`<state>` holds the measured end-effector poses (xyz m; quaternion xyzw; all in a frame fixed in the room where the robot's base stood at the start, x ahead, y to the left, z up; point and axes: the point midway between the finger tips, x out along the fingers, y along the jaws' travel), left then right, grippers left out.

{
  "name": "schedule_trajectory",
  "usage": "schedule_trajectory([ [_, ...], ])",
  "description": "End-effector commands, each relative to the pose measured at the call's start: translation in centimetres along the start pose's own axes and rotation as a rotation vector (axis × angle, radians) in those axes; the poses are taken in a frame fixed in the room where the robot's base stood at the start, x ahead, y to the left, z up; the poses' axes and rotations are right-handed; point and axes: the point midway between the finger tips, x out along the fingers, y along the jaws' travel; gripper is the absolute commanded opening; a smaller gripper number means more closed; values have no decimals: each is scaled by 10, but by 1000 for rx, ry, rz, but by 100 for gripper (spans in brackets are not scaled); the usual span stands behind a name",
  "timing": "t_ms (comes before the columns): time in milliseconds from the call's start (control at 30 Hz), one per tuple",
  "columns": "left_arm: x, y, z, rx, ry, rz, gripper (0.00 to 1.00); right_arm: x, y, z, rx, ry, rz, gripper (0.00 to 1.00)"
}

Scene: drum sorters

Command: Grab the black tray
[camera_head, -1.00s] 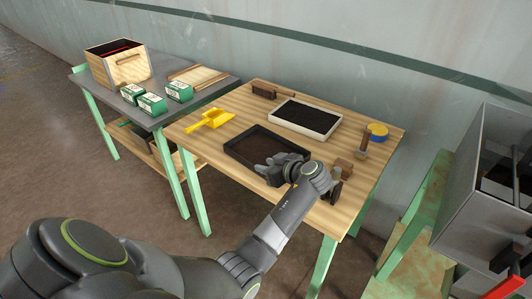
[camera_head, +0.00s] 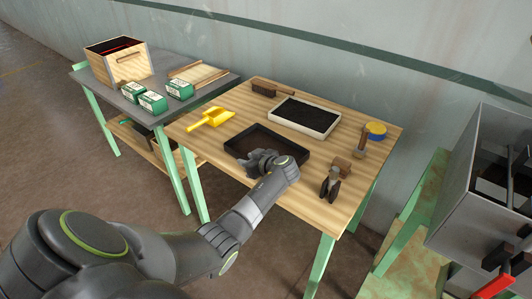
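The black tray (camera_head: 240,146) lies flat on the wooden table. It is a shallow dark tray with low walls, and its inside looks empty. My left gripper (camera_head: 259,161) is over the tray's front part, near its front wall. The gripper and wrist hide part of the front wall. I cannot tell whether its fingers are apart or touch the tray. My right gripper does not show.
A white tray of dark material (camera_head: 304,117) stands behind the black tray. A yellow scoop (camera_head: 211,119) is at the left, and a brush (camera_head: 273,88) at the back. Pliers (camera_head: 331,184), a mallet (camera_head: 361,142) and a yellow-blue tin (camera_head: 376,130) are at the right.

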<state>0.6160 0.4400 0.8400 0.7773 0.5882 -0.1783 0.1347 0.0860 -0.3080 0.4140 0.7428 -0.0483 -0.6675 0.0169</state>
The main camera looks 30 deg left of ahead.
Motion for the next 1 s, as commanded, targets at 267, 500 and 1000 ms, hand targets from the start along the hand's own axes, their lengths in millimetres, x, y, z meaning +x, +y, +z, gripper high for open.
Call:
schedule_trajectory([
  [267, 0, 0, 0, 0, 0, 0, 12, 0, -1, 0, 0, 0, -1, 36],
  [500, 0, 0, 0, 0, 0, 0, 0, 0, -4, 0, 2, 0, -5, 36],
  [1000, -6, 1, -14, -5, 4, 2, 0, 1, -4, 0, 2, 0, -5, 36],
])
